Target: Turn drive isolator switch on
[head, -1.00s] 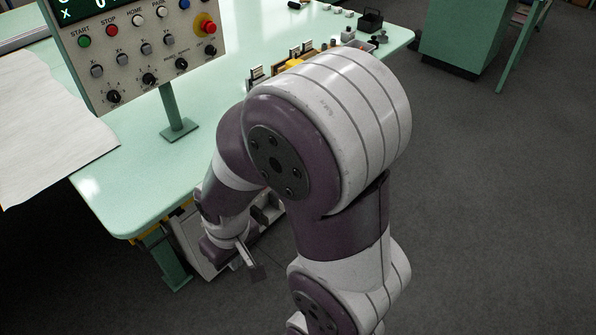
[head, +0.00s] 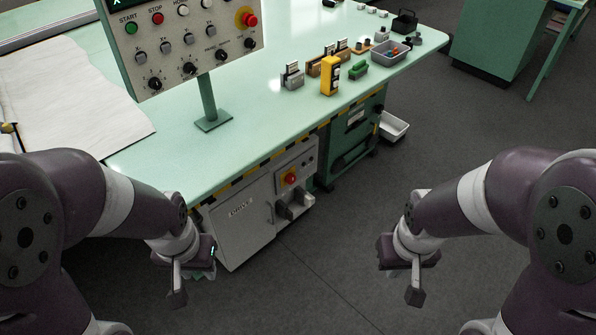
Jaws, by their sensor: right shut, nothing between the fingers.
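The grey drive cabinet (head: 243,218), lettered DRIVE, stands under the green table's front edge. A red knob on a yellow plate (head: 290,178), which looks like the isolator switch, is on its front panel; its on or off position is too small to read. Dark handle-like parts (head: 284,211) stick out below it. My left gripper (head: 177,295) hangs in front of the cabinet's left side, apart from the switch; its finger gap cannot be made out. My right gripper (head: 414,294) is shut and empty over open floor, well right of the cabinet.
A control panel (head: 185,45) on a green post stands on the table (head: 225,150). A yellow device (head: 330,76) and small parts sit at the table's right. A white bin (head: 393,126) sticks out beyond the green drawers. Floor between my grippers is clear.

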